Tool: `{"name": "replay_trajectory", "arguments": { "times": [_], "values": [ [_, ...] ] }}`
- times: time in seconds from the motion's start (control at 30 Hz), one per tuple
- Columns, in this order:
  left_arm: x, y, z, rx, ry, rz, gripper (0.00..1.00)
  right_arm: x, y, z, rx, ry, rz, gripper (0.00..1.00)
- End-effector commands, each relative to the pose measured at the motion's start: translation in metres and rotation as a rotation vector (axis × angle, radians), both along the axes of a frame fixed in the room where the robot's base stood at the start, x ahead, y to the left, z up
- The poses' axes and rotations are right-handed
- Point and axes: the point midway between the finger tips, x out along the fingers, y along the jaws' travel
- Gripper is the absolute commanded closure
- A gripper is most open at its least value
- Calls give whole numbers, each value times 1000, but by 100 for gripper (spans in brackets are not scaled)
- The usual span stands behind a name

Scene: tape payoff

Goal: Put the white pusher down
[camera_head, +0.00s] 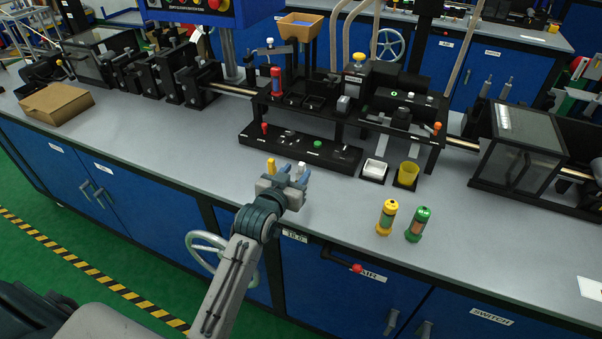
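My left gripper (285,176) is over the front part of the grey bench, in front of the long black tray (345,158). A yellow piece shows at its left side and a pale bluish-white piece at its right side. Small pale parts show between them, but I cannot tell whether one is the white pusher or part of the gripper. The black tray holds a red knob (265,128), a green knob (317,144) and small light pieces. No white pusher can be made out clearly elsewhere. My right gripper is not in view.
A white box (375,168) and a yellow cup (408,174) stand on black bases right of the tray. A yellow bottle (387,217) and a green bottle (418,224) stand near the front edge. The black machine (345,115) is behind. A cardboard box (56,103) lies left.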

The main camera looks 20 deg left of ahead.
Motion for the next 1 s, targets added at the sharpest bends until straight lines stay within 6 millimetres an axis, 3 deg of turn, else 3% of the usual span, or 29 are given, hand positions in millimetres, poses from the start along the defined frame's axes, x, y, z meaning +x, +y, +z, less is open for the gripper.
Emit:
{"name": "replay_trajectory", "arguments": {
  "times": [0.13,0.4,0.6,1.0],
  "values": [
    [16,-1,-2,0,0,0,60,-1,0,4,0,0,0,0],
    [19,-1,-4,0,0,0,60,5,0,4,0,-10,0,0],
    [18,-1,-4,0,0,0,99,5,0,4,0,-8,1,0],
    [18,-1,-1,0,0,0,100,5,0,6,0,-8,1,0]
  ]
}}
